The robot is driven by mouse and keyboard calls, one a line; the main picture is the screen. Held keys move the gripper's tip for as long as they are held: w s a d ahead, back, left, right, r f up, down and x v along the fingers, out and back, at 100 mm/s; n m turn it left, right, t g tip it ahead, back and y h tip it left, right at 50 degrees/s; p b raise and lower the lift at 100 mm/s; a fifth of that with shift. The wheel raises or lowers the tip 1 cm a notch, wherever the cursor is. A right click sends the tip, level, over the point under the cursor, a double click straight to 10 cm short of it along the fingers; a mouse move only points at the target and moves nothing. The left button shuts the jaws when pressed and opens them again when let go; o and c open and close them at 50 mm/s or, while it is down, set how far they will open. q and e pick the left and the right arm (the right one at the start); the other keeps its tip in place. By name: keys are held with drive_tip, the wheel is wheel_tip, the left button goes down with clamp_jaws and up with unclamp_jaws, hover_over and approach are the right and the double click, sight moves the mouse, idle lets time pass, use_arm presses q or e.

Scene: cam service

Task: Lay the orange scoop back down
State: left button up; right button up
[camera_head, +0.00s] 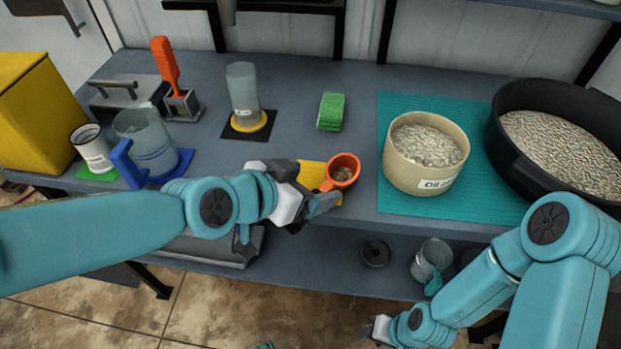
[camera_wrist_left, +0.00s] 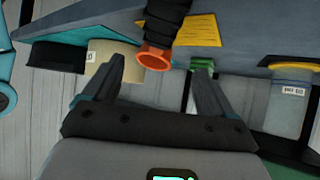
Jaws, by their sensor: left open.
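The orange scoop (camera_head: 344,166) is at the front of the bench by the yellow mat (camera_head: 308,173), its cup holding some brownish material. In the left wrist view the scoop's orange cup (camera_wrist_left: 155,57) and dark ribbed handle (camera_wrist_left: 168,22) show beyond my fingers. My left gripper (camera_head: 318,208) is open, just in front of the scoop, and its fingers stand apart with nothing between them. I cannot tell whether the scoop rests fully on the mat. My right gripper (camera_head: 379,328) is low at the bottom, in front of the bench; its jaws are unclear.
A tan tub of pellets (camera_head: 425,172) stands on a teal mat (camera_head: 398,105) to the right, beside a black pan (camera_head: 500,150). A green sponge (camera_head: 331,110) and a clear cylinder (camera_head: 243,90) stand behind. A blue-handled jug (camera_head: 150,140) is left.

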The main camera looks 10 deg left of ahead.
use_arm(q)
drive_tip(key=shift+p+v, duration=0.3)
drive_tip(key=shift+v, duration=0.7)
drive_tip(key=shift+s+r, duration=0.1)
drive_tip(key=shift+s+a+r, duration=0.2)
drive_tip(key=shift+r, duration=0.1)
drive_tip(key=p+v, duration=0.2)
drive_tip(key=v, duration=1.3)
drive_tip(key=shift+s, duration=0.2)
